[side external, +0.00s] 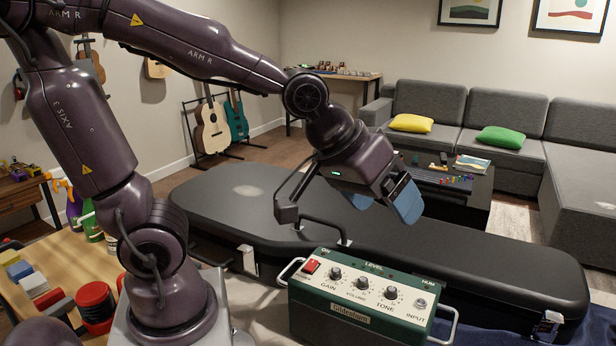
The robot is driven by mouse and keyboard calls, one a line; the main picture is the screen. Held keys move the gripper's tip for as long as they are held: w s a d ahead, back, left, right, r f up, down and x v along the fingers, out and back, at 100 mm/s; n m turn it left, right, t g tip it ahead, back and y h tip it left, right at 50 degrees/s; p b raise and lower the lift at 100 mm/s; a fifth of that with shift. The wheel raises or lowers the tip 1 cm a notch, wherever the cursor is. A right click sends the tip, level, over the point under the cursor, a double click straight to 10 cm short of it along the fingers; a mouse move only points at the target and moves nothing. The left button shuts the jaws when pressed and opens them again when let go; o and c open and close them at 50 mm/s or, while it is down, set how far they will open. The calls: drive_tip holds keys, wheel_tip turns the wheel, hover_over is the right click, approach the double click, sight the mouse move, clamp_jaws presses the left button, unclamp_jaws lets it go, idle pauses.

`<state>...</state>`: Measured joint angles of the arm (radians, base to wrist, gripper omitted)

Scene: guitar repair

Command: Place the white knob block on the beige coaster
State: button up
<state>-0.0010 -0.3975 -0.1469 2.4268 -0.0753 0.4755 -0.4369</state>
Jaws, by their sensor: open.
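I cannot make out a white knob block or a beige coaster for certain in the side external view. A small white block (33,284) lies among coloured blocks on the wooden table at the left, but I cannot tell whether it is the knob block. My gripper (385,203) is open, with blue finger pads. It hangs over the black guitar case (470,262), above and behind the green amplifier box, with nothing seen between its fingers. My arm and the amplifier box hide part of the work area.
The green amplifier box (362,322), with knobs and side handles, stands in front of the case. Red containers (96,303) and spray bottles (72,200) stand on the wooden table (75,255) at left. A low dark table (445,187) with small items stands behind the case.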

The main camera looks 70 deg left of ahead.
drive_tip(key=s+a+r+m+g, duration=0.1)
drive_tip(key=s+a+r+m, duration=0.1)
drive_tip(key=s, duration=0.7)
drive_tip(key=a+m, duration=0.1)
drive_tip(key=a, duration=0.1)
drive_tip(key=shift+a+m+g+y, duration=0.3)
drive_tip(key=shift+a+m+y, duration=0.05)
drive_tip(key=shift+m+y, duration=0.05)
